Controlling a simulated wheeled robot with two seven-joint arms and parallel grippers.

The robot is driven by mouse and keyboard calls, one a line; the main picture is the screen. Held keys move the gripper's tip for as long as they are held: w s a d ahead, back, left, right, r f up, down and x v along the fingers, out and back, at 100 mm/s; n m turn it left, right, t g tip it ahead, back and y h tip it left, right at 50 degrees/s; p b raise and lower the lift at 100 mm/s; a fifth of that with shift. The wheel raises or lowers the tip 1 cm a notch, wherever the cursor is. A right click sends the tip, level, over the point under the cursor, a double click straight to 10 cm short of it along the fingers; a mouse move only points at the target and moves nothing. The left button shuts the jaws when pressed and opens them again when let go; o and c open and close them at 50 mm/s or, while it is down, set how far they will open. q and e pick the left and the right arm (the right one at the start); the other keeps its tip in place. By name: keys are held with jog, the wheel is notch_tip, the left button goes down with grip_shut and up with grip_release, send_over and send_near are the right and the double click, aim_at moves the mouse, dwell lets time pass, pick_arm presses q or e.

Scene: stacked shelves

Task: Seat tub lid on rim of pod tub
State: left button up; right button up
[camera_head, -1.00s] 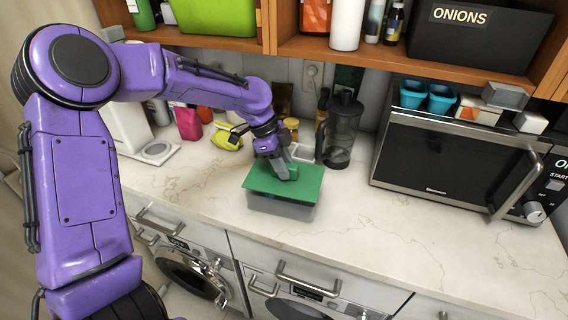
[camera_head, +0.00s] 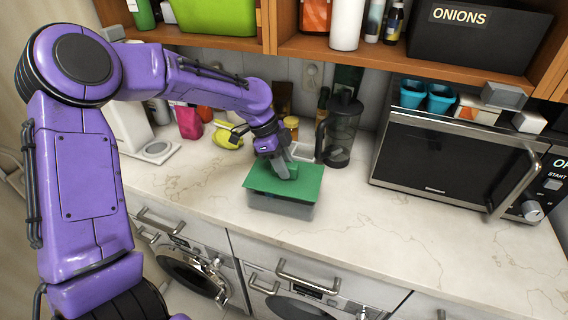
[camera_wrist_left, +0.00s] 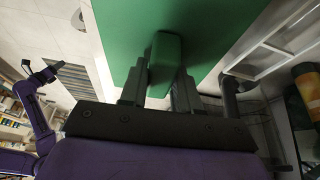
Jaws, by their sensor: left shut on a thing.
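The green tub lid (camera_head: 302,182) lies over the top of the grey, see-through pod tub (camera_head: 282,208) on the counter. From the head view I cannot tell whether its edge sits fully down on the rim all round. My left gripper (camera_head: 283,172) comes down from above and is shut on the lid's raised handle. In the left wrist view the gripper's fingers (camera_wrist_left: 162,88) stand on both sides of the green handle (camera_wrist_left: 165,58), and the green lid (camera_wrist_left: 205,25) fills the top middle.
A dark blender jug (camera_head: 341,130) stands behind the tub, with a small whitish tray (camera_head: 303,151) beside it. The microwave (camera_head: 450,150) stands at the right. The marble counter (camera_head: 400,225) is clear right of the tub. A shelf (camera_head: 350,52) hangs above.

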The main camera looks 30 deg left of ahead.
pick_arm(q)
jog(key=shift+f+b, duration=0.45)
jog(key=shift+f, duration=0.55)
jog(key=o, duration=1.1)
jog(key=b+v, duration=0.1)
jog(key=v, duration=0.9)
jog(key=shift+a+r, duration=0.1)
jog(key=shift+r, duration=0.1)
